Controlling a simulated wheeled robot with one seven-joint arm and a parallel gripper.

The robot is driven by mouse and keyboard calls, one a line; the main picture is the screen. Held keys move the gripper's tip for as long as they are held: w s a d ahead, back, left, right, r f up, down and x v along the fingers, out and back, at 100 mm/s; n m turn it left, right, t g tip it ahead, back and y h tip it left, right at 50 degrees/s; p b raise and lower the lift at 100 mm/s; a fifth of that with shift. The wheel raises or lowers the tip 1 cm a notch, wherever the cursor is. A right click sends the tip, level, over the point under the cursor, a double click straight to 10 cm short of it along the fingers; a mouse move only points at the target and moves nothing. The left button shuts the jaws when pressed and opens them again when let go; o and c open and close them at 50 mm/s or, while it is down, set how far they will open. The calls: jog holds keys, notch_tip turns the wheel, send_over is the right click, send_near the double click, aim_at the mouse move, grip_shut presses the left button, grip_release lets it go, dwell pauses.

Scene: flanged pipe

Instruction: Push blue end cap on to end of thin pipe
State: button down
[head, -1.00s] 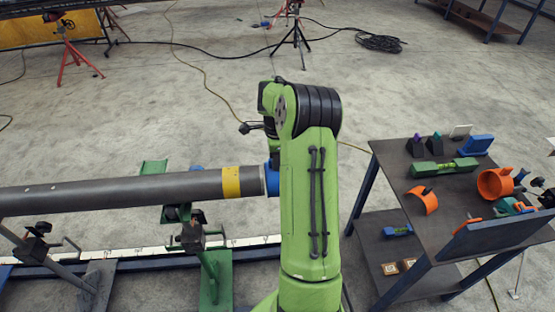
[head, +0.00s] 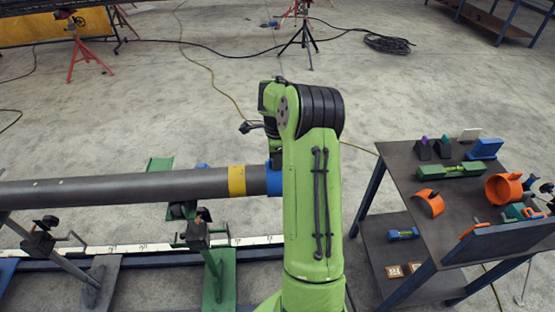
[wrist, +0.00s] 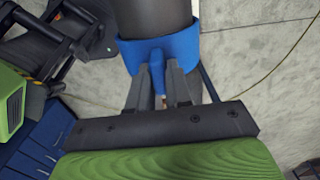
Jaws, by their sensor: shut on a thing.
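The thin pipe (head: 130,187) is dark grey with a yellow band and lies level across the left of the head view. The blue end cap (head: 275,180) is at its right end, partly hidden by my green arm. In the wrist view the blue cap (wrist: 185,48) wraps the rim of the grey pipe end (wrist: 152,14). How deep the pipe sits in it cannot be seen. My gripper (wrist: 158,82) is shut on the cap's narrow blue handle. In the head view my gripper is hidden behind my arm.
A dark table (head: 455,205) at the right holds orange, green and blue parts. A green stand (head: 220,275) and a dark clamp stand (head: 45,240) are under the pipe. A cable (head: 215,75) crosses the open concrete floor behind.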

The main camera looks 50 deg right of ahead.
aim_at(265, 169)
jog(key=shift+w+a, duration=1.25)
jog(key=shift+a, duration=0.15)
dwell(1.3)
jog(key=c, duration=1)
grip_release()
jog(key=shift+o, duration=0.2)
jog(key=shift+r+p, duration=1.85)
jog(key=shift+r, duration=1.15)
